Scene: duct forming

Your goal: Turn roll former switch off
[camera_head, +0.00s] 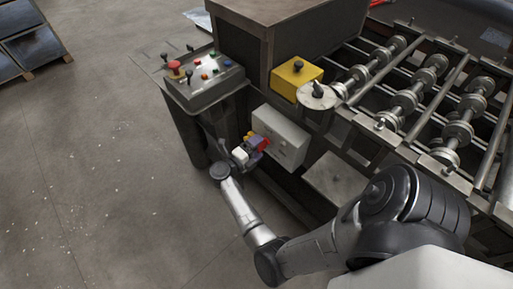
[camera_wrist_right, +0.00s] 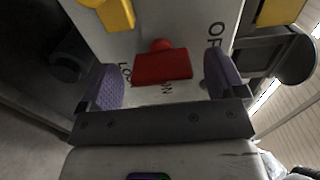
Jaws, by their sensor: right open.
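The roll former switch is a red handle (camera_wrist_right: 163,66) on a light grey box (camera_head: 283,138) mounted on the machine's side. In the wrist view, dark letters show beside the handle, reading partly "LO", "ON" and "OF". My right gripper (camera_head: 252,150) is at the box's left side in the head view. In the right wrist view its two purple finger pads (camera_wrist_right: 164,82) stand open on either side of the red handle, with visible gaps, so the handle is not gripped. My left gripper is not in view.
Yellow parts (camera_wrist_right: 115,13) show near the box in the wrist view. Above the box are a control panel (camera_head: 207,80) with buttons and a yellow block (camera_head: 296,76). Rollers (camera_head: 405,100) lie to the right. The floor (camera_head: 90,170) at left is clear.

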